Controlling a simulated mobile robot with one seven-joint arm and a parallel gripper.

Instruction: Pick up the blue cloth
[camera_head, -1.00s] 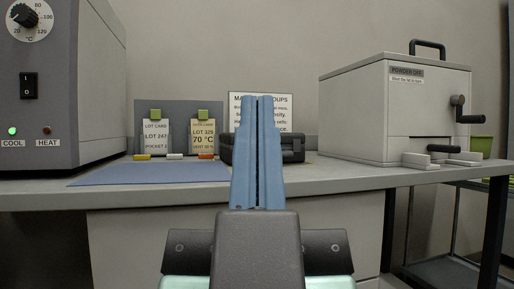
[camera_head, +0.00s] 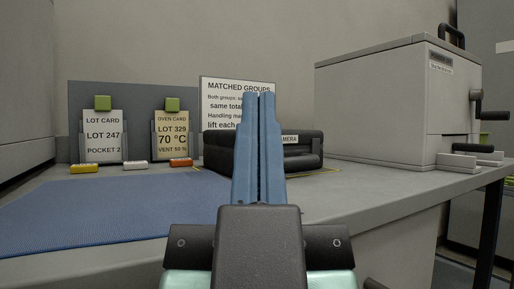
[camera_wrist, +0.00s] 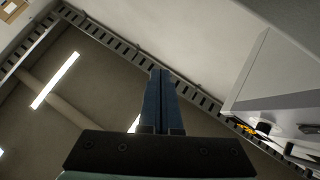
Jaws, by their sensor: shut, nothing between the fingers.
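A flat blue cloth or mat (camera_head: 105,213) lies on the grey bench at the left in the head view. It is the only flat blue sheet in sight, and its left end is cut by the picture edge. My gripper (camera_head: 258,96) points upward in the middle of the head view, its blue fingers shut with nothing between them. The fingers stand to the right of the blue sheet and apart from it. In the wrist view my gripper (camera_wrist: 161,72) points toward the ceiling, and no cloth shows there.
A black camera case (camera_head: 305,150) stands behind my fingers. A grey box with a crank (camera_head: 385,100) stands at the right. The bench front (camera_head: 340,205) is bare.

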